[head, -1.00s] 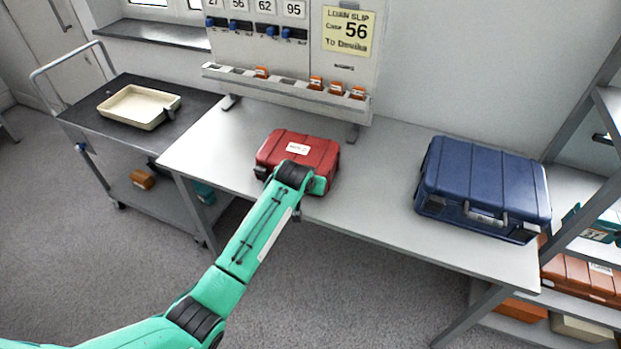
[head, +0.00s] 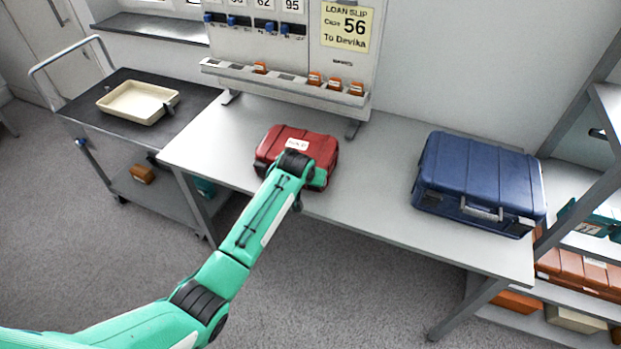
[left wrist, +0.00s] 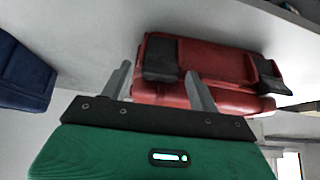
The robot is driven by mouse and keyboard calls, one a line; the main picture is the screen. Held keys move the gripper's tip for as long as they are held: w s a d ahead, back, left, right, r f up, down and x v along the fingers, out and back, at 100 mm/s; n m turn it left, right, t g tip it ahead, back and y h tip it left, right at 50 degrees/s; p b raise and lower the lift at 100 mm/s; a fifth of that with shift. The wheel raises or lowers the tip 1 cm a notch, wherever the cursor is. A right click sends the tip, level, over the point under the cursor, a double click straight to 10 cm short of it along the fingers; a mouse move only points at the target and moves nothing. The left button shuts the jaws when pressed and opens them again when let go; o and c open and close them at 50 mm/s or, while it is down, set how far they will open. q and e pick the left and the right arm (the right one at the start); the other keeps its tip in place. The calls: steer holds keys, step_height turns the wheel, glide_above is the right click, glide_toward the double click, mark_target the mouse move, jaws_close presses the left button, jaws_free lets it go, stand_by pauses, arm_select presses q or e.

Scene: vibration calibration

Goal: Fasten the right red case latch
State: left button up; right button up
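The red case (head: 294,143) lies closed-looking on the table, a white label on its top. My left arm reaches over its front right, hiding that part and my fingertips in the head view. In the left wrist view, which is upside down, the red case (left wrist: 219,62) shows two dark latches. The one at picture left, the right latch (left wrist: 161,59), appears between the fingertips of my left gripper (left wrist: 157,70). The fingers are apart, with nothing visibly clamped; contact with the latch cannot be told. My right gripper is out of view.
A blue case (head: 478,182) stands at the right of the grey table (head: 375,205). A rack panel (head: 290,60) stands behind the red case. A cart (head: 85,108) with a cream tray (head: 138,101) is at left, shelving (head: 575,290) at right.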

arm_select(q)
steer(key=b+v, duration=0.2)
steer(key=v, duration=1.1)
steer(key=shift+s+r, duration=0.2)
steer(key=shift+r, duration=0.1)
steer(key=s+a+f+g, duration=0.2)
steer(key=a+f, duration=0.1)
steer(key=f, duration=1.7)
steer(key=s+a+f+g+y, duration=0.1)
steer(key=s+a+f, duration=0.2)
steer(key=s+f, duration=0.6)
steer(key=s+a+f, duration=0.3)
steer(key=s+f, duration=0.2)
steer(key=f, duration=0.8)
steer(key=s+a+f+g, duration=0.1)
steer(key=s+a+f, duration=0.2)
steer(key=s+f, duration=0.55)
steer(key=s+a+f, duration=0.2)
steer(key=s+f, duration=0.4)
steer(key=s, duration=0.5)
steer(key=s+a+f, duration=0.2)
steer(key=s, duration=0.8)
steer(key=s+a+f+g, duration=0.1)
steer(key=s+a+f, duration=0.2)
steer(key=s, duration=0.7)
steer(key=shift+s+f+n+g+y, duration=0.25)
steer(key=shift+s+n+g+y, duration=0.05)
steer(key=shift+s+y, duration=0.1)
